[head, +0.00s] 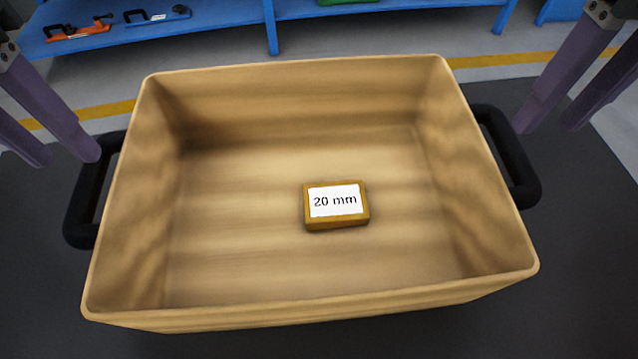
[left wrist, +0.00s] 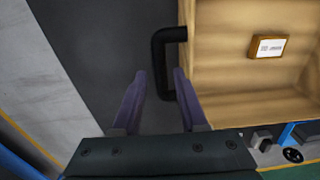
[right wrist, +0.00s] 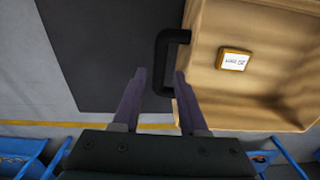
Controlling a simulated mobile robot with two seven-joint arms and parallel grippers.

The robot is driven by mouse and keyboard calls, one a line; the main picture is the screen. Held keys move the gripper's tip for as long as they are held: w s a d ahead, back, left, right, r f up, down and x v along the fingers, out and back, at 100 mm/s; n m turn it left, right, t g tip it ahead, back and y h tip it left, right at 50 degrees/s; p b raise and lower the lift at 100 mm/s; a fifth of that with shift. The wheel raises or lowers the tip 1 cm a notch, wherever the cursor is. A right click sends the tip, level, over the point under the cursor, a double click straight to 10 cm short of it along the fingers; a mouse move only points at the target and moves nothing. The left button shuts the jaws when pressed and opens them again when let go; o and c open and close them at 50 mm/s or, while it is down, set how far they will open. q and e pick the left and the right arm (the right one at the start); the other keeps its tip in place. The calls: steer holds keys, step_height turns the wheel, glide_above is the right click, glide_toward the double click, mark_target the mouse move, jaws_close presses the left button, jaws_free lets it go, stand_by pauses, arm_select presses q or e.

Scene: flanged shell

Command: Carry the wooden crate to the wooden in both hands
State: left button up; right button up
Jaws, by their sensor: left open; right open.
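The wooden crate (head: 290,78) stands upright on a dark surface, open at the top, with a black handle on each side. A small wooden block (head: 336,222) labelled "20 mm" lies on its floor. My left gripper (head: 66,156) is open near the left handle (head: 82,200); in the left wrist view this handle (left wrist: 159,65) shows between the fingertips. My right gripper (head: 552,128) is open near the right handle (head: 515,155); in the right wrist view that handle (right wrist: 162,65) also shows between the fingertips. Neither gripper is shut on a handle. No other wooden thing shows as a destination.
The dark surface (head: 590,230) is clear around the crate. A blue bench (head: 225,15) stands behind, with an orange tool (head: 80,31) and a blue tool (head: 158,15) on it. A yellow line (head: 110,109) crosses the grey floor.

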mark_target(104, 189)
arm_select(q)
step_height(104, 189, down, 8)
steer(key=shift+f, duration=0.15)
arm_select(e)
step_height(104, 189, down, 8)
steer(key=shift+f, duration=0.15)
arm_select(q)
steer(key=shift+c, duration=0.2)
arm_select(e)
steer(key=shift+c, duration=0.2)
arm_select(q)
jaws_close()
arm_select(e)
jaws_close()
stand_by(0.4)
